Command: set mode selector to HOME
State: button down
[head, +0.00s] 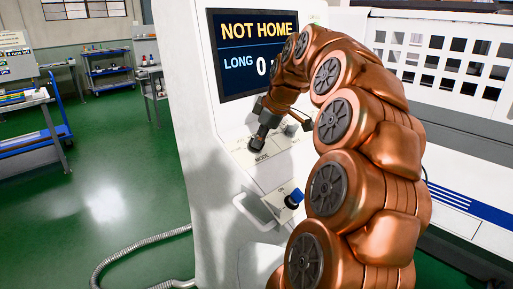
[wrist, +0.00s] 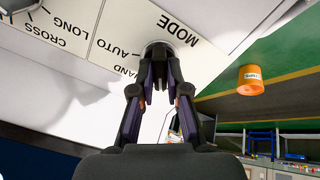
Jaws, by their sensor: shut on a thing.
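The mode selector shows in the wrist view (wrist: 157,48) as a round base beside the printed word MODE, with HAND and AUTO marks to its left. My gripper (wrist: 157,82) is shut on its knob, and the dark fingers hide most of it, so I cannot read its pointer. In the head view my gripper (head: 260,139) reaches down onto the white console panel (head: 240,157), just above the MODE label. The console screen (head: 259,50) reads NOT HOME, with LONG and a 0 below; my arm covers the rest.
A blue knob (head: 295,197) sits on a small box below the panel, beside a pale handle (head: 257,212). A ribbed hose (head: 130,256) lies on the green floor. An orange cylinder (wrist: 250,80) shows in the wrist view. Open floor lies to the left, with carts (head: 106,68) farther back.

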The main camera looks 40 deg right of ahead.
jog(key=shift+n+b, duration=0.4)
jog(key=shift+n, duration=0.7)
jog(key=shift+f+n, duration=0.1)
jog(key=shift+n, duration=0.4)
jog(key=n, duration=0.3)
jog(key=shift+b, duration=0.3)
jog(key=c, duration=1)
grip_release()
jog(key=shift+c, duration=0.2)
jog(key=p+v, duration=0.2)
jog(key=v, duration=0.5)
